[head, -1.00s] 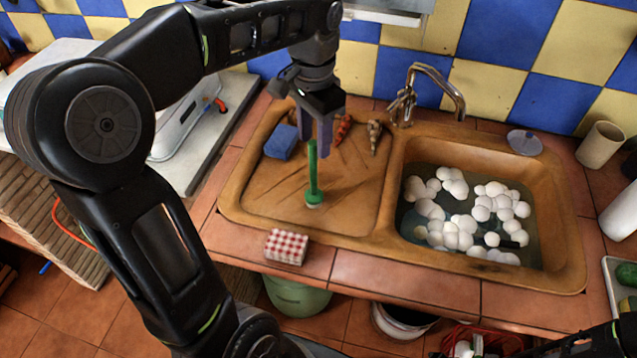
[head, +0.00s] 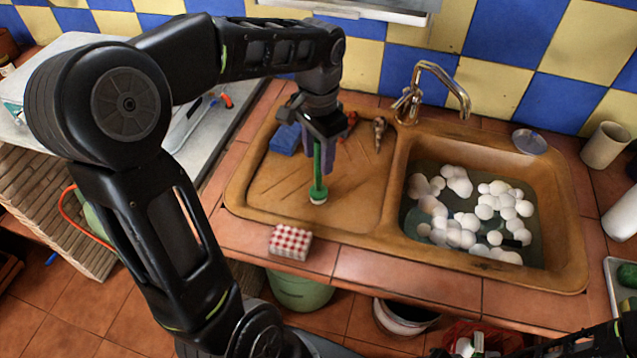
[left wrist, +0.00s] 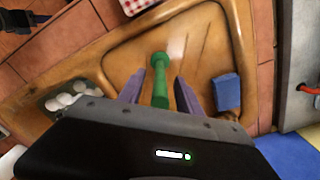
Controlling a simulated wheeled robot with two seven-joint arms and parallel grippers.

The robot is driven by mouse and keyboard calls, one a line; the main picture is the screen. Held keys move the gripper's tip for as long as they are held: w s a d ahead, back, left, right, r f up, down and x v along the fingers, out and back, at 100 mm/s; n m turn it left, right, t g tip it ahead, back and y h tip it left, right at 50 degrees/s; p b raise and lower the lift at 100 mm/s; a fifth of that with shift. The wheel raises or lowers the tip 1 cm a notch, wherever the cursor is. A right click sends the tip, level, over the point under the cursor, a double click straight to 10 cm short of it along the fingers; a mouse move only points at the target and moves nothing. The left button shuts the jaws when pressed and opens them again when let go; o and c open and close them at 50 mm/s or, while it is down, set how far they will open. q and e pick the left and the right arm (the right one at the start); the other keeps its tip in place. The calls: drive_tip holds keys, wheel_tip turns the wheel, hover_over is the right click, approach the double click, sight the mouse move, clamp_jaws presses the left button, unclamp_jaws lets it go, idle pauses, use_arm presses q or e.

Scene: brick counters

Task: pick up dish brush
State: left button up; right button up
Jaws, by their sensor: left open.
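The green dish brush (head: 318,180) stands upright on the ribbed drainboard of the sink, its round head with a pale base at the bottom. My left gripper (head: 318,160) is open above the drainboard, with its purple fingers on either side of the brush's upper handle. In the left wrist view, the brush (left wrist: 160,78) shows between the two spread fingers, with gaps beside the handle. Part of my right arm shows at the bottom right of the head view; its jaws are not clear.
The basin (head: 571,245) to the right holds water and white foam. A faucet (head: 408,103) stands behind. A red-checked block (head: 290,242) sits on the front counter edge.

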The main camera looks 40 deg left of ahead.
sight(318, 171)
use_arm(q)
wheel_tip(318, 171, down, 2)
drive_tip(key=shift+f, duration=0.2)
drive_tip(key=shift+c, duration=0.3)
clamp_jaws()
idle(0.4)
